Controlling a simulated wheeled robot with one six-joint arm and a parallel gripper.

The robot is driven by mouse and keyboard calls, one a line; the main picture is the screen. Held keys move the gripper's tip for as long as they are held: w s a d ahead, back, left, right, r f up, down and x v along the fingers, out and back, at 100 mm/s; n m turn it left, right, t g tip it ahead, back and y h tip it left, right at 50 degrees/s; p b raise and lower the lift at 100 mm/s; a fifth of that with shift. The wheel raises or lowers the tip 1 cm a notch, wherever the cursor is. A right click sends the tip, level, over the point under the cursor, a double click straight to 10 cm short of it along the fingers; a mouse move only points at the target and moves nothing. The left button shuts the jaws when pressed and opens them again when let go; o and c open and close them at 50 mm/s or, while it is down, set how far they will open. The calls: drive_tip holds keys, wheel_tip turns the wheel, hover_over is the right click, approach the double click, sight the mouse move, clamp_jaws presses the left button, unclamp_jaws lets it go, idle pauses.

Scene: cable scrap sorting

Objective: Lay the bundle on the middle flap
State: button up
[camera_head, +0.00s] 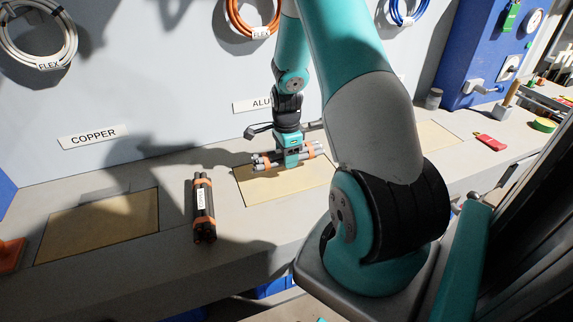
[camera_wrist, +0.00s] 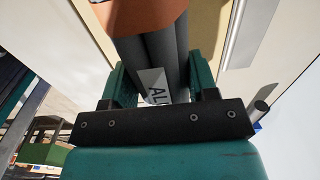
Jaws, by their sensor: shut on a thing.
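My gripper (camera_head: 291,160) is shut around the middle of a bundle (camera_head: 311,150) of grey cables with orange bands near its ends. The bundle lies crosswise in the jaws, over the back part of the tan middle flap (camera_head: 282,184), below the ALU sign. It is low and close to the flap; I cannot tell whether it touches. In the wrist view the bundle (camera_wrist: 150,50) sits between the teal fingers, with a white label partly reading "AL". My arm hides the right part of the middle flap.
A dark bundle (camera_head: 203,208) with orange bands lies on the bench between the left flap (camera_head: 100,227) and the middle flap. The right flap (camera_head: 437,138) is clear where visible. A red item (camera_head: 491,141) and green tape roll (camera_head: 545,125) lie farther right. The wall is close behind.

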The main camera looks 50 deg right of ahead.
sight(287, 173)
drive_tip(key=shift+f, duration=1.9)
drive_tip(key=shift+f, duration=0.1)
drive_tip(key=o, duration=1.3)
